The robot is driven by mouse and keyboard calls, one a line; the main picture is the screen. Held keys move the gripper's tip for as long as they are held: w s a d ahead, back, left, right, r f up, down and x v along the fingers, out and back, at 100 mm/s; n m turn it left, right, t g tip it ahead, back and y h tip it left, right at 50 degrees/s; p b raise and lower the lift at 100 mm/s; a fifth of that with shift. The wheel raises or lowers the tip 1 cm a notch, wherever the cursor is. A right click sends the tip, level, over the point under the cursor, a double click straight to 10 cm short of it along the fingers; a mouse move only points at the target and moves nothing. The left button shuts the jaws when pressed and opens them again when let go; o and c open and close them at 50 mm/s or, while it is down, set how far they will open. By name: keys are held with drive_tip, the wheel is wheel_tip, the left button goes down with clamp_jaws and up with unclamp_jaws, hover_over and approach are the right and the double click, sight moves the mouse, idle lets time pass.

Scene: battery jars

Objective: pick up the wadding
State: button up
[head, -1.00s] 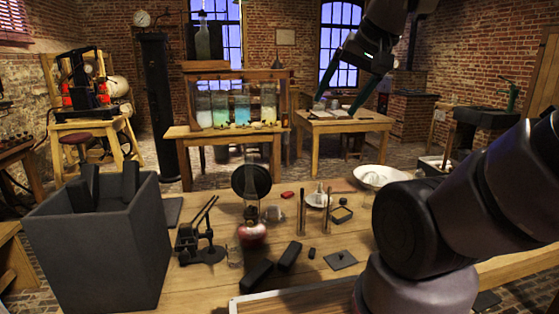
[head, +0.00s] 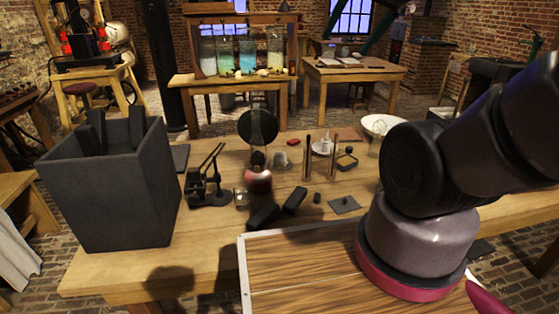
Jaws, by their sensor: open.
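I cannot pick out the wadding for certain. A small pale thing on a white saucer (head: 322,147) stands right of the middle of the workbench (head: 225,240), too small to tell what it is.
A tall dark box (head: 112,200) with black blocks stands at the bench's left. My arm hides the right side. The front-left bench is clear.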

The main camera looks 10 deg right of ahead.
drive_tip(key=w+f+n+g, duration=0.2)
drive_tip(key=w+n, duration=0.3)
drive_tip(key=w, duration=0.9)
drive_tip(key=n+g+y, duration=0.2)
drive_tip(key=n+g, duration=0.2)
drive_tip(key=n, duration=0.9)
hover_over(280, 153)
drive_tip(key=d, duration=0.3)
drive_tip(key=f, duration=4.1)
drive_tip(key=shift+s+f, duration=0.3)
drive_tip(key=shift+a+x, duration=0.25)
drive_tip(key=shift+x, duration=1.3)
drive_tip(key=shift+a+x, duration=0.25)
drive_tip(key=shift+x, duration=1.25)
drive_tip(key=shift+s+r, duration=0.1)
drive_tip(key=shift+r, duration=0.05)
drive_tip(key=shift+c, duration=0.3)
